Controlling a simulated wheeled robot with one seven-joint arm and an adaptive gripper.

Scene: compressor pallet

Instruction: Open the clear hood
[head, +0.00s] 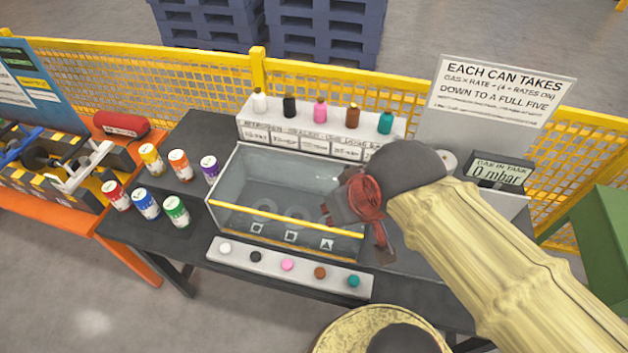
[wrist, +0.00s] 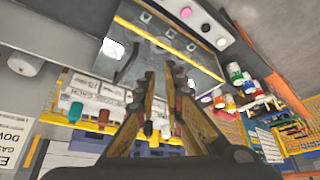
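The clear hood (head: 275,185) is a see-through box in the middle of the dark table, with a yellow strip (head: 270,217) along its front upper edge. It looks shut. Its clear panel also shows ahead of my fingers in the wrist view (wrist: 160,62). My gripper (head: 355,232) hangs over the hood's right end, hiding that corner. In the wrist view my fingertips (wrist: 161,75) are a little apart with nothing seen between them. I cannot tell whether they touch the hood.
A white strip with several coloured knobs (head: 288,265) lies before the hood. A ledge with several bottles (head: 320,117) stands behind it. Several paint-like cans (head: 145,203) stand left. A display (head: 498,173) and sign (head: 497,92) stand right. Yellow mesh fence (head: 190,78) runs behind.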

